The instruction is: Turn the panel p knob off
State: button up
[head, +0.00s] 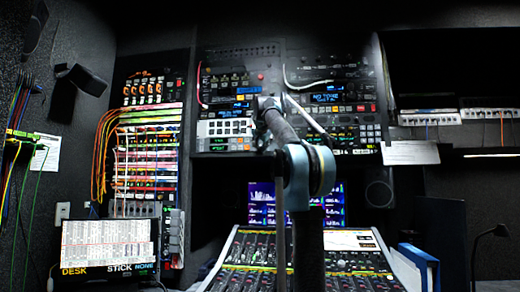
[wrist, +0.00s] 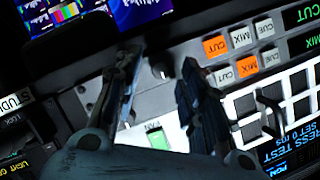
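In the wrist view a small dark round knob (wrist: 160,68) sits on a grey panel strip, between the tips of my gripper (wrist: 162,58). It looks like the task's knob, but I cannot read a letter that confirms this. My gripper is open, with one finger on each side of the knob and a visible gap. I cannot tell whether either finger touches it. The knob's pointer is too dark to read. In the head view my gripper (head: 268,104) is at the rack's middle, small and partly hidden by my arm; the knob cannot be made out there.
A green button (wrist: 157,138) lies below the knob in the wrist view. In the head view a mixing desk (head: 350,262) and lit monitors (head: 263,205) lie below the rack.

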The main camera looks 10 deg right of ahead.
jog(key=shift+w, duration=0.2)
grip_shut()
